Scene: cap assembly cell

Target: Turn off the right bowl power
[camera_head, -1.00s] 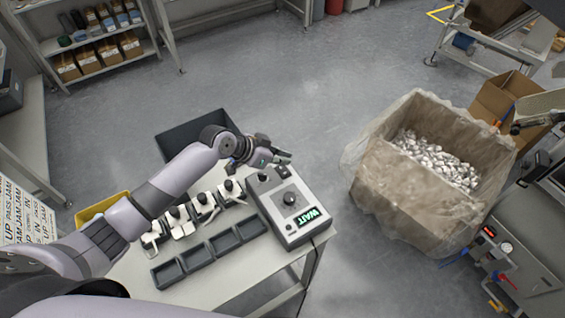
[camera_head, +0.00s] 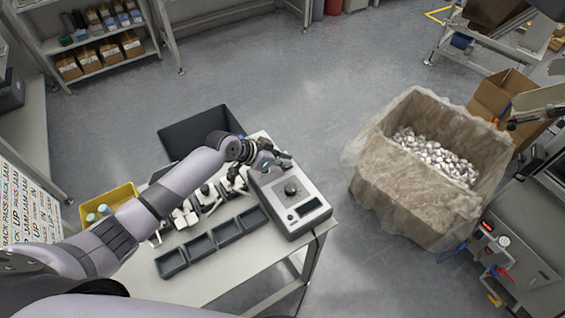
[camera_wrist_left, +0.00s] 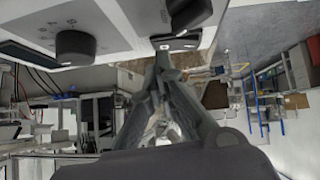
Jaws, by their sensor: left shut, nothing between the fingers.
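A grey control box (camera_head: 290,200) stands on the right end of the table. It has a dark round knob (camera_head: 291,189) and a dark display window (camera_head: 305,208). My left gripper (camera_head: 284,157) is over the box's far edge, its fingers shut and empty. In the left wrist view the fingertips (camera_wrist_left: 168,58) are close to a small dark rocker switch (camera_wrist_left: 176,42); I cannot tell if they touch it. A black knob (camera_wrist_left: 75,47) shows at the left of that view, and another dark control (camera_wrist_left: 188,12) shows at the top. No label tells which control is the right bowl power.
A black bin (camera_head: 190,133) is behind the table and a yellow bin (camera_head: 108,200) is at left. A large lined carton of parts (camera_head: 410,185) stands right across open floor.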

